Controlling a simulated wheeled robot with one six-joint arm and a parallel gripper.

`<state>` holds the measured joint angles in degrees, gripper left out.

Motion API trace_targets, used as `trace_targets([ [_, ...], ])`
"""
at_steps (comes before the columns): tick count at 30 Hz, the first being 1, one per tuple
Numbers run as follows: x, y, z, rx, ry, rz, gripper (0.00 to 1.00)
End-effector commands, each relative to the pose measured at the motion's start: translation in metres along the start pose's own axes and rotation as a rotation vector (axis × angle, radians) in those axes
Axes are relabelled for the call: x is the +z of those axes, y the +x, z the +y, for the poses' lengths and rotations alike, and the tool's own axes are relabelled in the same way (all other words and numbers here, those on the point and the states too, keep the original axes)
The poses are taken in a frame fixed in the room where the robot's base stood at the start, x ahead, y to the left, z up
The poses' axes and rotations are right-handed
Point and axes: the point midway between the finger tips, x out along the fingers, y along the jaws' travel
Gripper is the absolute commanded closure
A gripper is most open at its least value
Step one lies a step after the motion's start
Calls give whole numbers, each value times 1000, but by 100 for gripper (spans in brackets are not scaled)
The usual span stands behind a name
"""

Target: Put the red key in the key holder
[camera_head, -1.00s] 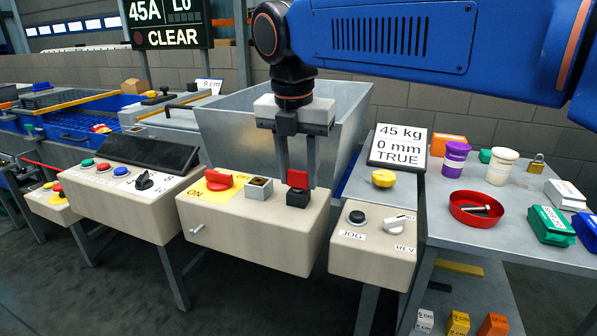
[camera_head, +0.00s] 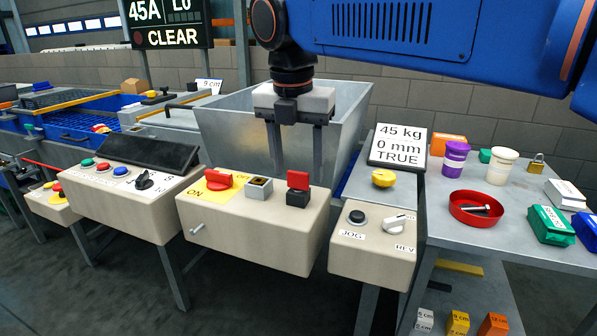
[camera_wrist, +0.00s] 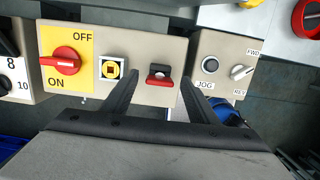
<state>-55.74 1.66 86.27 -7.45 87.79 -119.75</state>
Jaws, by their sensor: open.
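The red key (camera_head: 298,180) stands upright in a small black block (camera_head: 298,198), which looks like the key holder, on the right end of the beige control box. In the wrist view the red key (camera_wrist: 159,82) shows between the fingers, seated at the black block. My gripper (camera_head: 297,172) is open and empty, its fingers apart and on either side above the key. It also shows open in the wrist view (camera_wrist: 160,75).
A red rotary switch (camera_head: 219,180) on a yellow ON/OFF plate is at the box's left. A jog box (camera_head: 372,258) with a black button and white selector stands to the right. A grey metal hopper (camera_head: 230,130) rises behind.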

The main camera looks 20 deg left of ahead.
Motion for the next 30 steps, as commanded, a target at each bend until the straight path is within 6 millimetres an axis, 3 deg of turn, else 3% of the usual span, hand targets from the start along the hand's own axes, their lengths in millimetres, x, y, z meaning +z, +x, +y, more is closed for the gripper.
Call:
trace_targets([
  [9,0,-62,1,2,-1,-1,46],
  [15,0,-89,0,2,0,-1,46],
  [21,0,-100,0,0,0,0,46],
  [30,2,-100,-4,1,17,0,46],
])
